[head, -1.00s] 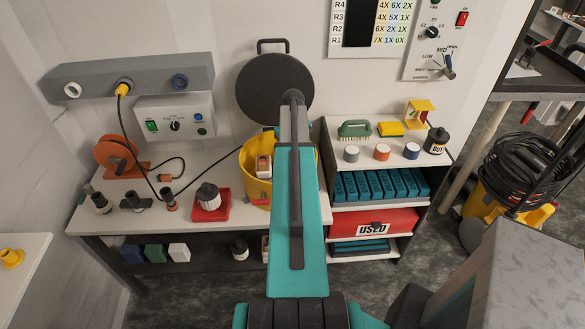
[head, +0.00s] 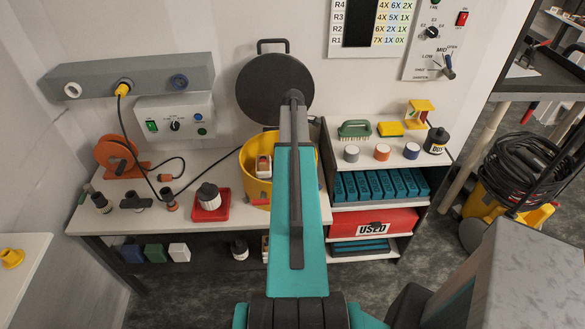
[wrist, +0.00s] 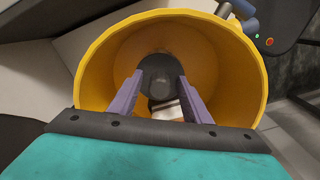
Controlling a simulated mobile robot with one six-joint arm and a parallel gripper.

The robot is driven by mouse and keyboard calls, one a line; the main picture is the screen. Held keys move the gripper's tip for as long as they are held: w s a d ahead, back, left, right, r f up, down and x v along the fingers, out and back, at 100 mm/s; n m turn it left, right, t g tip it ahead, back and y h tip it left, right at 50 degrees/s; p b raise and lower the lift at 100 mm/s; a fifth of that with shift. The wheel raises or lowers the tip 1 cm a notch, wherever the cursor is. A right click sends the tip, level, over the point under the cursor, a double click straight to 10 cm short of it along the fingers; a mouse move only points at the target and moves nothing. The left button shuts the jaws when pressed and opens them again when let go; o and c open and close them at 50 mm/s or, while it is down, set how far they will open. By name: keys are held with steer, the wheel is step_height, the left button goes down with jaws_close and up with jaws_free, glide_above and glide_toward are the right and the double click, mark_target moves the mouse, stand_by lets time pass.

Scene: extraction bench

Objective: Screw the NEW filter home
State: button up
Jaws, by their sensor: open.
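A yellow drum (head: 256,195) stands on the bench with its round dark lid (head: 275,88) raised behind it. In the wrist view I look into the drum (wrist: 90,65). My gripper (wrist: 160,76) is inside it, its two purple fingers apart. A dark grey round part (wrist: 158,70) shows between and beyond the fingertips; I cannot tell whether it is the NEW filter or whether the fingers touch it. A white and dark piece (wrist: 166,109) lies nearer, between the fingers. In the head view my arm hides the gripper and part of the drum; a white and orange piece (head: 263,167) shows inside.
A white canister with a dark top (head: 207,196) sits in a red tray (head: 211,214) left of the drum. Right of my arm, shelves hold teal cartridges (head: 380,186) and a red USED box (head: 372,222). An orange reel (head: 116,155) and cables lie at left.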

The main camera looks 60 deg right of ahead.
steer(key=shift+n, duration=2.6)
jaws_close()
steer(key=shift+m, duration=2)
steer(key=shift+o, duration=0.3)
jaws_free()
steer(key=shift+r, duration=0.15)
